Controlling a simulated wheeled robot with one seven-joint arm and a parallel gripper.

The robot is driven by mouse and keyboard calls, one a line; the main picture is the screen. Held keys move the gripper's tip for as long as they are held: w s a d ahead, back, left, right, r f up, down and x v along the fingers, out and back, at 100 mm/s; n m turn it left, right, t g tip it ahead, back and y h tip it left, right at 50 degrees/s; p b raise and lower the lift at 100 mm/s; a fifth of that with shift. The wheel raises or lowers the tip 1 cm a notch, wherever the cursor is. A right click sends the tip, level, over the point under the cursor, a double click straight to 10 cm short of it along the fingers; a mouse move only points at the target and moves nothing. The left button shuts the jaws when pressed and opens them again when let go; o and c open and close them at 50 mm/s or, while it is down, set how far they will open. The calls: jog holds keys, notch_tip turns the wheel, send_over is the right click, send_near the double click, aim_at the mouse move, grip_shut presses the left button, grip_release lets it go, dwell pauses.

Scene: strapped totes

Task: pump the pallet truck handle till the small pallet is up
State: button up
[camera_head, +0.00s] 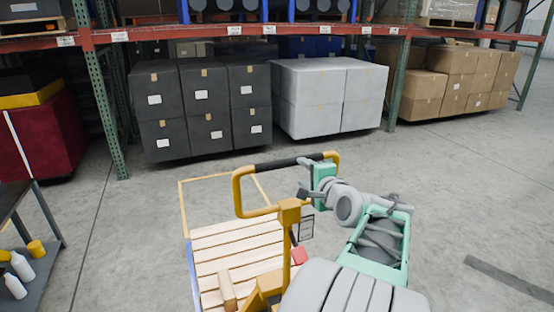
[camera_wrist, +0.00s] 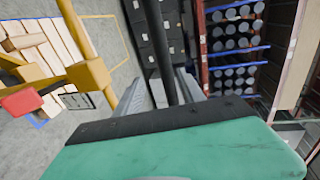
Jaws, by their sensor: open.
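The pallet truck handle (camera_head: 244,188) is a yellow loop with a black grip bar (camera_head: 277,165) across its top, in the middle of the head view. Its yellow post runs down to the truck. The small pallet (camera_head: 235,251) of pale wooden slats lies beyond and left of the post; its height off the floor is hard to tell. My gripper (camera_head: 304,178), with a teal body, is at the right end of the handle. In the wrist view, the open grey fingers (camera_wrist: 160,88) are on either side of the black bar (camera_wrist: 170,45); contact cannot be told.
A yellow outline (camera_head: 182,208) marks the floor around the pallet. Dark boxes (camera_head: 207,103), grey boxes (camera_head: 330,97) and brown cartons (camera_head: 460,80) stand under the rack behind. A dark table (camera_head: 50,270) with bottles is at lower left.

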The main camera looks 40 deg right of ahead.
jog(key=x, duration=0.2)
jog(key=p+x, duration=0.1)
jog(key=x, duration=0.2)
jog(key=a+x, duration=0.1)
jog(key=x, duration=0.1)
jog(key=shift+w+p, duration=0.35)
jog(key=shift+w, duration=0.1)
jog(key=shift+c, duration=0.5)
